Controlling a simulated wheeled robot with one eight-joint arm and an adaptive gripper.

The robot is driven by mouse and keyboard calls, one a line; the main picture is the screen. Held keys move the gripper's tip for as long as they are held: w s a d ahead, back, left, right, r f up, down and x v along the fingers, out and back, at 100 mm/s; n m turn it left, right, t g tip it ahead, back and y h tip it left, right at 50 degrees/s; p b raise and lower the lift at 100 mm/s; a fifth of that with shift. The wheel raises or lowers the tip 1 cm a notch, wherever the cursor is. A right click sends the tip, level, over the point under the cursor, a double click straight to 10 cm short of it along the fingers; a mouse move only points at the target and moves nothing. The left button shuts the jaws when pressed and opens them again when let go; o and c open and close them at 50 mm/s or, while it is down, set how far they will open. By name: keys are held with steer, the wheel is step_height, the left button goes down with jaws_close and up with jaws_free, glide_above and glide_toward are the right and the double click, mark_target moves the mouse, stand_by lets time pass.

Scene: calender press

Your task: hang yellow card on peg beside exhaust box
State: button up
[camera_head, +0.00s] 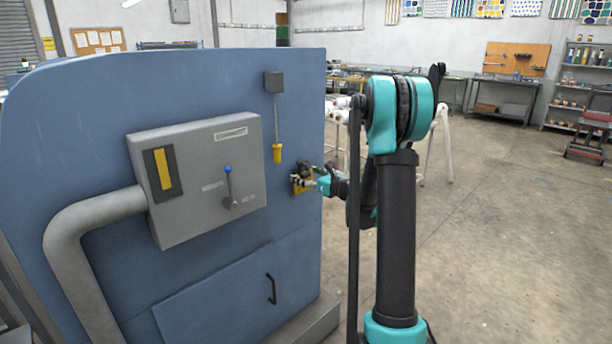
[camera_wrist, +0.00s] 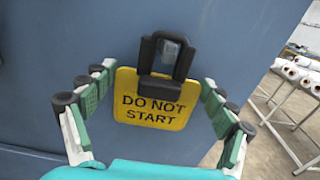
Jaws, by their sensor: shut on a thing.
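The yellow card (camera_wrist: 150,104), reading DO NOT START, is between my gripper's fingers (camera_wrist: 155,108) in the wrist view, with a finger at each side edge. In the head view the card (camera_head: 305,187) is close to the blue panel, right of the grey exhaust box (camera_head: 205,175), in my gripper (camera_head: 308,181). A black fitting with a grey middle (camera_wrist: 167,60) overlaps the card's top centre. It may be the peg or part of the card; I cannot tell which. Whether the card hangs on a peg is not clear.
The blue machine panel (camera_head: 100,95) fills the left. A yellow-handled pull (camera_head: 277,152) hangs from a small box above the card. The exhaust box has a blue-knobbed lever (camera_head: 229,185) and a thick pipe (camera_head: 75,235).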

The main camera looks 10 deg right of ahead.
stand_by(0.4)
steer(key=o, duration=0.9)
steer(key=shift+c, duration=0.2)
steer(key=v, duration=1.2)
steer(key=s+a+f+n+g+h, duration=0.2)
steer(key=s+a+f+n+g, duration=0.15)
steer(key=s+n, duration=0.45)
steer(key=s+a+f+n+g+h, duration=0.1)
steer(key=s+a+f+n+g, duration=0.2)
steer(key=s+a+f+n, duration=0.35)
steer(key=s+d+f+n+g+h, duration=0.1)
steer(key=s+d+f+n+h, duration=0.2)
steer(key=s+n, duration=0.4)
steer(key=s+d+f+n+g+h, duration=0.2)
steer(key=s+d+n+h, duration=0.2)
steer(key=s+n, duration=0.3)
steer(key=s+d, duration=0.1)
steer(key=s, duration=0.4)
steer(key=shift+f, duration=0.4)
